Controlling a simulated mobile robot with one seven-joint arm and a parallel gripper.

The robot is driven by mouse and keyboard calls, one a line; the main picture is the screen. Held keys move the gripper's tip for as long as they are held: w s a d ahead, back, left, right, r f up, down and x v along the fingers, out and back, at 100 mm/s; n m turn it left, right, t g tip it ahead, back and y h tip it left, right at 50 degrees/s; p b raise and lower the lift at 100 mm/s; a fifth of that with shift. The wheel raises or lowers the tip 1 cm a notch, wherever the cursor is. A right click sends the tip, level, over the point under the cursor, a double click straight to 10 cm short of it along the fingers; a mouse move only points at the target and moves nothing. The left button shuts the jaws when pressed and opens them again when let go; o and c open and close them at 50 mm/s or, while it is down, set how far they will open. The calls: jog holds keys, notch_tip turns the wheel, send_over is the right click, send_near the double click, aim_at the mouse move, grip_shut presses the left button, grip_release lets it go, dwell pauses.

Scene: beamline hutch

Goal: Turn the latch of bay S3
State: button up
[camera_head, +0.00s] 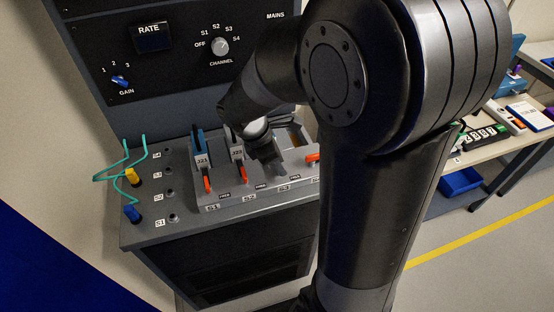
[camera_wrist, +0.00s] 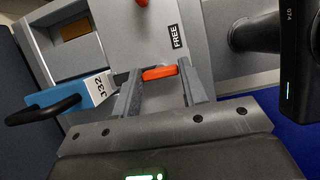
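The S3 latch is an orange bar (camera_wrist: 160,72) in the wrist view. It lies between the two fingertips of my gripper (camera_wrist: 161,80) and fills the gap from one finger to the other. The gripper looks shut on it. In the head view my gripper (camera_head: 270,160) is down at the panel above the S3 label (camera_head: 284,188) and hides this latch. The S1 latch (camera_head: 207,182), the S2 latch (camera_head: 240,174) and the S4 latch (camera_head: 313,157) show orange, clear of the gripper. A "FREE" label (camera_wrist: 177,37) is beside the S3 latch.
A blue module with a black handle (camera_wrist: 85,97) stands close to my fingers. Modules fill bays S1 (camera_head: 200,148) and S2 (camera_head: 237,150). Plugs with green cables (camera_head: 132,175) are at the left. An upright control panel (camera_head: 180,45) stands behind. A side table (camera_head: 495,150) is at right.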

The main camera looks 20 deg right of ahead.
jog(key=o, duration=0.4)
jog(key=shift+r, duration=0.1)
jog(key=v, duration=1)
jog(key=shift+a+r, duration=0.25)
jog(key=s+d+r+m+t+y, duration=0.1)
jog(key=s+m+t, duration=0.1)
jog(key=s+m, duration=0.2)
jog(key=s+d+r+m+t+y, duration=0.1)
jog(key=s+r+m+y, duration=0.1)
jog(key=s+m, duration=0.3)
jog(key=s+r+m+t+y, duration=0.1)
jog(key=s+m, duration=0.3)
jog(key=m, duration=0.4)
jog(key=shift+s+d+r+m+t, duration=0.25)
jog(key=shift+d+r+m+t, duration=0.15)
jog(key=shift+r+t, duration=0.3)
